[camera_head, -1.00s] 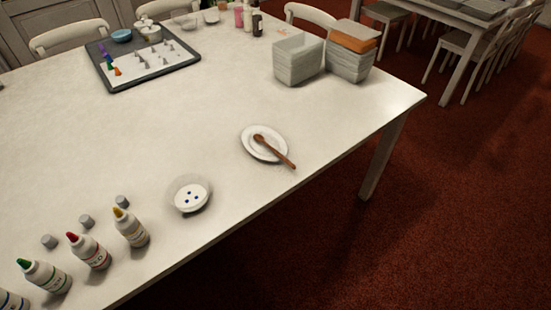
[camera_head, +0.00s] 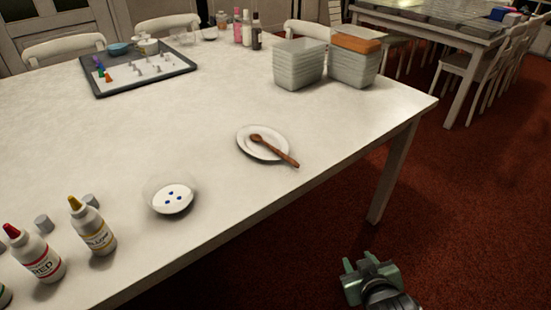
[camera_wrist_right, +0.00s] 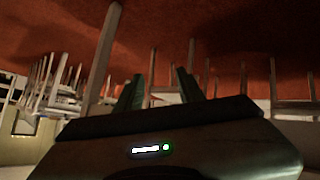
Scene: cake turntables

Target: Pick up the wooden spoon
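The brown wooden spoon (camera_head: 275,151) lies across a small white plate (camera_head: 250,153) near the table's right edge. Its bowl rests on the plate and its handle sticks out over the rim toward the lower right. My right gripper (camera_head: 361,264) is at the bottom right of the head view, off the table's edge and well apart from the spoon. Its two fingers stand apart with nothing between them. The right wrist view also shows the spread fingers (camera_wrist_right: 160,88). The spoon does not show in the wrist view. My left gripper is in no view.
The white table (camera_head: 120,130) has clear room around the plate. A glass bowl with blue dots (camera_head: 172,197) stands at its lower left, near a yellow-capped bottle (camera_head: 93,228) and a red-capped bottle (camera_head: 36,254).

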